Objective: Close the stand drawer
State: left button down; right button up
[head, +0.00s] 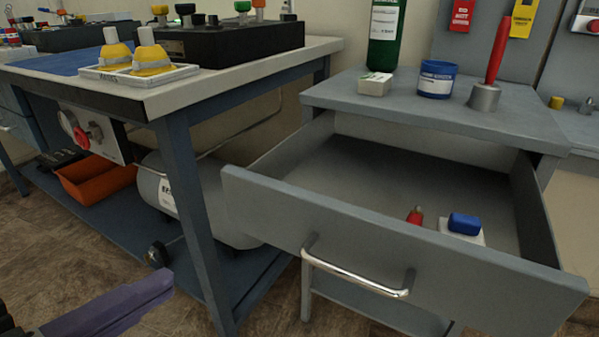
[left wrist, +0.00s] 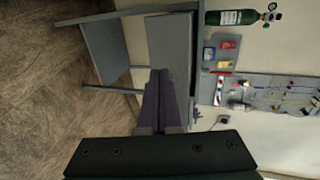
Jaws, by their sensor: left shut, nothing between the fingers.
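The stand drawer (head: 400,257) is pulled well out of the grey stand (head: 440,105) in the head view. Its front carries a bright metal bar handle (head: 357,275). Inside lie a red-tipped item (head: 415,216) and a blue-and-white item (head: 464,224). My left gripper (head: 160,286), with purple fingers, is low at the left, apart from the drawer front and handle. In the left wrist view its fingers (left wrist: 160,76) are together and empty, pointing towards the grey stand (left wrist: 172,40), which appears turned sideways. My right gripper is in neither view.
A workbench (head: 180,95) with a blue leg (head: 190,210) stands left of the drawer. Under it are an orange bin (head: 95,180) and a grey tank (head: 215,205). A blue jar (head: 437,80) and a green cylinder (head: 385,35) stand on the stand top. Bare floor lies in front.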

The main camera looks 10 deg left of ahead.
pick_arm(q)
jog(key=b, duration=0.4)
send_near(262, 218)
jog(key=x, duration=0.5)
jog(key=shift+w+f, duration=0.1)
jog(key=shift+f, duration=0.15)
jog(key=shift+w+d, duration=0.2)
jog(key=shift+w, duration=0.4)
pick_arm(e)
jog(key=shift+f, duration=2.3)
